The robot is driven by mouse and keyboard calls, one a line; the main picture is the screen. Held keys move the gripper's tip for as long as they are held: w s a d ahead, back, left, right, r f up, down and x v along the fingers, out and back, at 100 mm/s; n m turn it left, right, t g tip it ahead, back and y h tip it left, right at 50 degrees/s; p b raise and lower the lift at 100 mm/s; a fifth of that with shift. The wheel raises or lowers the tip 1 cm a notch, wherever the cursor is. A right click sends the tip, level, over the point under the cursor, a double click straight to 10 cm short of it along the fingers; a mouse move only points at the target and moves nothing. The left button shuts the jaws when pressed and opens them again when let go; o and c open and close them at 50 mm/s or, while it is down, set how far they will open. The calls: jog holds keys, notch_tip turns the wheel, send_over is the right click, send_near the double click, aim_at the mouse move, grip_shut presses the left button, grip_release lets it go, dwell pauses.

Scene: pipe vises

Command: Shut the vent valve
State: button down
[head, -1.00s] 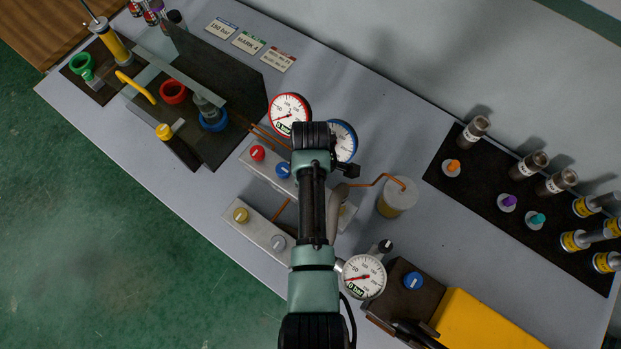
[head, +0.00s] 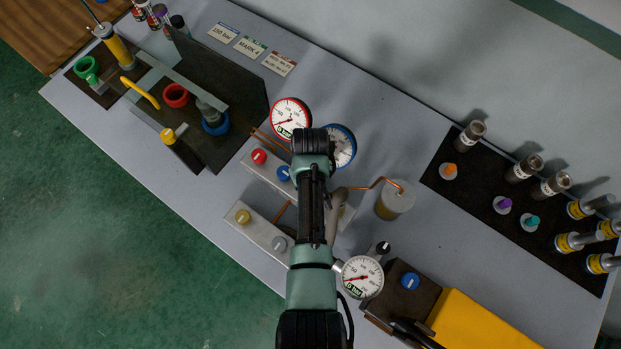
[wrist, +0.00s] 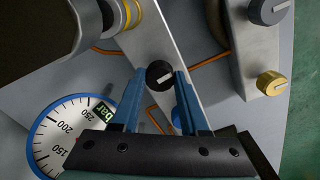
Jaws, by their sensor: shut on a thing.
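A black knob (wrist: 159,75) with a white bar mark sits on a pale metal block (wrist: 178,64) in the wrist view. No vent label is readable on it. My gripper (wrist: 160,76) has its blue fingers on either side of this knob and is shut on it. In the head view my arm hides the knob and the gripper tips. The same pale block, with a red knob (head: 259,157) and a blue knob (head: 283,173), runs under my arm. A blue-rimmed gauge (head: 343,147) stands beside my wrist; it also shows in the wrist view (wrist: 62,135).
A red-rimmed gauge (head: 290,119) stands just left of my wrist. A second block carries a gold knob (head: 243,216) and a grey knob (head: 278,244). Another gauge (head: 362,277) reads 0 bar, near another black knob (head: 383,248). A copper pipe reaches a small canister (head: 395,201).

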jog(key=shift+m, duration=0.6)
jog(key=shift+c, duration=2.1)
grip_release()
jog(key=shift+r, duration=0.1)
notch_tip(320, 180, up, 13)
jog(key=b, duration=0.1)
jog(key=shift+b, duration=0.3)
